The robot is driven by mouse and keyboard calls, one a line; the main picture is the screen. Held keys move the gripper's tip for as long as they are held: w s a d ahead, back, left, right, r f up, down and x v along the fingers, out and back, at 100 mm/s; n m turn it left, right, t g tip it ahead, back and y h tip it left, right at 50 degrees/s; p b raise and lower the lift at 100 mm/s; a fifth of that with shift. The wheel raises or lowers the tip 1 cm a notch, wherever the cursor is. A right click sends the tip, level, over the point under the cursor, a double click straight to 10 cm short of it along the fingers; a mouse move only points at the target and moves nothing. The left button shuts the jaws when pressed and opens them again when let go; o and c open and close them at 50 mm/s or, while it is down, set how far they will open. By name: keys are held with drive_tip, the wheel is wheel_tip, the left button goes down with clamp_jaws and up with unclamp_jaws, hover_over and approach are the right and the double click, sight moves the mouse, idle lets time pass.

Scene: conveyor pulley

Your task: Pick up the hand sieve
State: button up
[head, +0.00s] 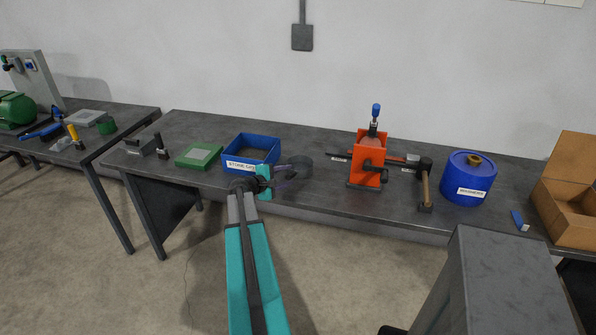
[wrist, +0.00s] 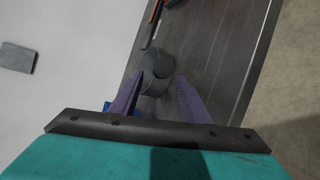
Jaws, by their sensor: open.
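The hand sieve appears to be the dark grey round thing (head: 301,162) on the long table, just right of the blue bin in the head view. In the wrist view it is a dark round shape (wrist: 158,72) between and ahead of the fingertips; its details are too dark to tell. My gripper (head: 290,180) reaches over the table's front edge beside it, with its purple fingers pointing right. In the wrist view my gripper (wrist: 166,86) is open, its fingers spread and nothing clamped between them.
A blue bin (head: 236,164) with a label stands close left of the sieve, a green tray (head: 184,162) beyond it. Right are an orange stand (head: 359,178), a hammer (head: 425,188), a blue drum (head: 470,175) and a cardboard box (head: 568,228). A grey wall box (head: 302,37) hangs behind.

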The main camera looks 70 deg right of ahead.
drive_tip(key=shift+p+x, duration=0.55)
drive_tip(key=shift+x, duration=1.1)
drive_tip(key=shift+r, duration=0.1)
clamp_jaws()
